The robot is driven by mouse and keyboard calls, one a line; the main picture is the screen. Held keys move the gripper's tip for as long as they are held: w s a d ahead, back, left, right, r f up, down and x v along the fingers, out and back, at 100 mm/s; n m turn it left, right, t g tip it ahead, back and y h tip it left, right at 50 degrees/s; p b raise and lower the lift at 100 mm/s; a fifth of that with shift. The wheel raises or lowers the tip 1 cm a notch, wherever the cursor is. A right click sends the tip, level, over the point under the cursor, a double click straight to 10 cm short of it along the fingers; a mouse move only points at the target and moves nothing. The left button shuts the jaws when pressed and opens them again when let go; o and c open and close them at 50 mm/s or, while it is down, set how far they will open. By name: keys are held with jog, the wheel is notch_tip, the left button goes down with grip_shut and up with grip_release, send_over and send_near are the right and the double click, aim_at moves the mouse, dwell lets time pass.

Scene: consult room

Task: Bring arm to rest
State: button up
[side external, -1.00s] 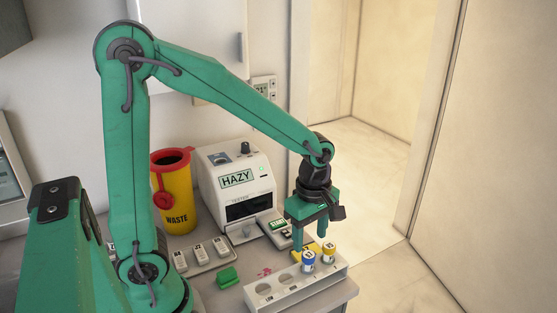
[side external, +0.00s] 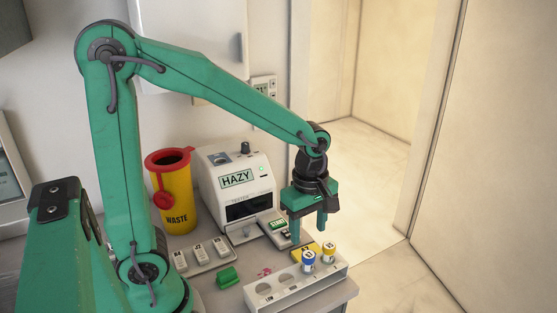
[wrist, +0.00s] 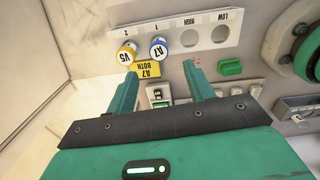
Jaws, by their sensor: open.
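My gripper (side external: 308,234) is open and empty, pointing down above the table at the right end of my outstretched arm. In the wrist view its two fingers (wrist: 160,70) are spread apart with nothing between them but the view of the table. The fingers are near a white rack (side external: 268,298) holding a blue-capped vial (side external: 308,263) and a yellow-capped vial (side external: 329,253). Both vials stand upright and apart from the fingers. The wrist view shows the blue cap (wrist: 158,47) and yellow cap (wrist: 128,54). The rack's LOW and HIGH holes are empty.
A white tester (side external: 236,162) reading HAZY stands behind, close to my gripper. A yellow label (wrist: 147,70) lies beside the rack. A yellow waste bin (side external: 177,200), a tray (side external: 205,262) of white pieces and a green block (side external: 228,277) are further left. Space above is clear.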

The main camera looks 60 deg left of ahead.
jog(key=shift+s+a+r+m, duration=0.15)
jog(key=shift+s+r+m, duration=0.05)
jog(key=shift+r+m, duration=0.25)
jog(key=s+a+r+m+t, duration=0.3)
jog(key=s+r+m+t, duration=0.2)
jog(key=m, duration=1.3)
jog(key=s+r, duration=0.3)
jog(key=s, duration=0.1)
jog(key=shift+s+a+r, duration=0.25)
jog(key=shift+a+r, duration=0.05)
